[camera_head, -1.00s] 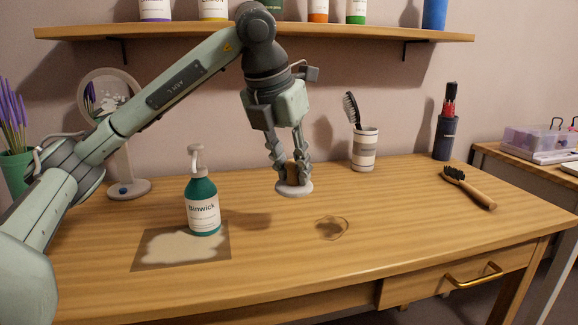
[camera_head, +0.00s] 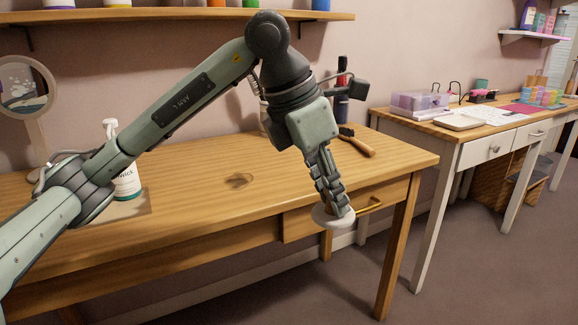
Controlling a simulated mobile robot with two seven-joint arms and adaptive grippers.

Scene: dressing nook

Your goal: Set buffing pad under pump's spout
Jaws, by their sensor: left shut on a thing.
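The pump (camera_head: 127,185) is a bottle with a white pump head and white label, standing at the left of the wooden table. My left arm crosses in front and hides much of it; its spout (camera_head: 110,128) shows above the arm. My left gripper (camera_head: 338,206) is shut on the buffing pad (camera_head: 322,218), a pale round disc. It holds the pad in the air by the table's front right, where it overlaps the drawer front, well to the right of the pump. My right gripper is out of view.
A mat (camera_head: 125,210) lies under the pump. A mirror (camera_head: 25,90) stands at left, a wooden-handled brush (camera_head: 358,144) at the back right. A white-legged table (camera_head: 470,135) stands beyond.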

